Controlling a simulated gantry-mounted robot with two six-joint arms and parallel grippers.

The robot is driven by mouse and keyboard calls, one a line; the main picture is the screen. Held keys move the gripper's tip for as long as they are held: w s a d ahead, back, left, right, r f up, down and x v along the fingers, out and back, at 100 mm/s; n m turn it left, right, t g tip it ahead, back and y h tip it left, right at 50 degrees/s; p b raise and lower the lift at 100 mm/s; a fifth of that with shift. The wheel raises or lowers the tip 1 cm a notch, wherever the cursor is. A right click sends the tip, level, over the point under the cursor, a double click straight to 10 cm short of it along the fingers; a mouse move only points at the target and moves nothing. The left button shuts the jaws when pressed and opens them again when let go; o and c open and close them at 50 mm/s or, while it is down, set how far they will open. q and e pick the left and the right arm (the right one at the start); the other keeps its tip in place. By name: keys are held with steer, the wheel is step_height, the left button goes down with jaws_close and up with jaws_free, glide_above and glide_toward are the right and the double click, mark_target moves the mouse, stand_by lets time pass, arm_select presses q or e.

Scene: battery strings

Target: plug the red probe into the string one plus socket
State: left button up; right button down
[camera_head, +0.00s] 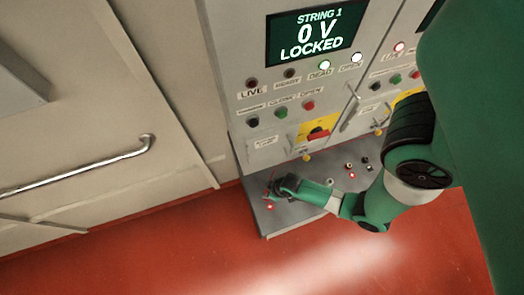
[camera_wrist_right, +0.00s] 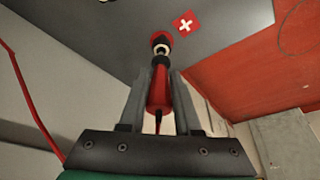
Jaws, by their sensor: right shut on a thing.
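The red probe (camera_wrist_right: 159,92) is held between the two fingers of my right gripper (camera_wrist_right: 160,84), which is shut on it. Its dark front end points at a red-rimmed round socket (camera_wrist_right: 161,38) in the grey shelf and overlaps it in the right wrist view. I cannot tell how deep the tip is, if in at all. A red plus label (camera_wrist_right: 186,24) lies beside that socket; it also shows in the head view (camera_head: 270,206). In the head view my right gripper (camera_head: 277,188) is low over the shelf's left end and mostly hides the probe. My left gripper is not in view.
The grey shelf (camera_head: 284,221) juts out below the String 1 cabinet, whose display (camera_head: 315,35) reads 0 V LOCKED. More small sockets (camera_head: 350,167) sit further right on the shelf. A red cable (camera_wrist_right: 33,100) hangs left in the wrist view. Red floor (camera_head: 150,255) lies in front.

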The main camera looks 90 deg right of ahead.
steer(key=shift+f+b, duration=0.95)
steer(key=shift+f, duration=0.3)
steer(key=c, duration=0.5)
jaws_free()
steer(key=shift+r, duration=0.1)
steer(key=p+v, duration=0.6)
steer(key=v, duration=0.5)
steer(key=shift+s+a+r+p, duration=0.1)
steer(key=shift+r+p, duration=0.05)
steer(key=shift+p, duration=0.25)
